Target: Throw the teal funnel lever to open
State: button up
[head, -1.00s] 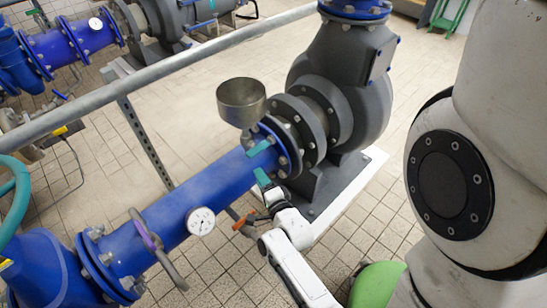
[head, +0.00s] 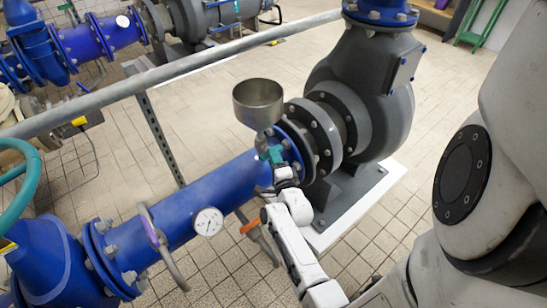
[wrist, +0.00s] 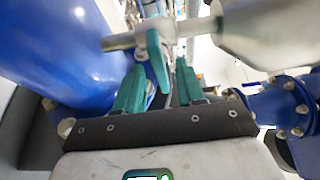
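The grey metal funnel (head: 258,104) stands on top of the blue pipe near its flange in the head view. Its stem and cup (wrist: 268,30) fill the upper right of the wrist view. The teal funnel lever (wrist: 155,55) hangs from the valve stem in the wrist view. My gripper (wrist: 160,70) has its two teal fingers apart, one on each side of the lever, with gaps visible beside it. In the head view my gripper (head: 276,160) is at the lever below the funnel, where teal lever and teal fingers overlap and are hard to separate.
The blue pipe (head: 205,200) runs close beside my gripper, with a gauge (head: 208,222) and a handwheel (head: 160,245) to the left. An orange-handled valve (head: 250,228) sits by my forearm. The grey pump (head: 365,90) stands behind right. A grey rail (head: 180,68) crosses beyond.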

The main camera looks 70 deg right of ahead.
jog(key=shift+w+d, duration=0.3)
jog(key=shift+d, duration=0.2)
jog(key=shift+c, duration=0.4)
grip_shut()
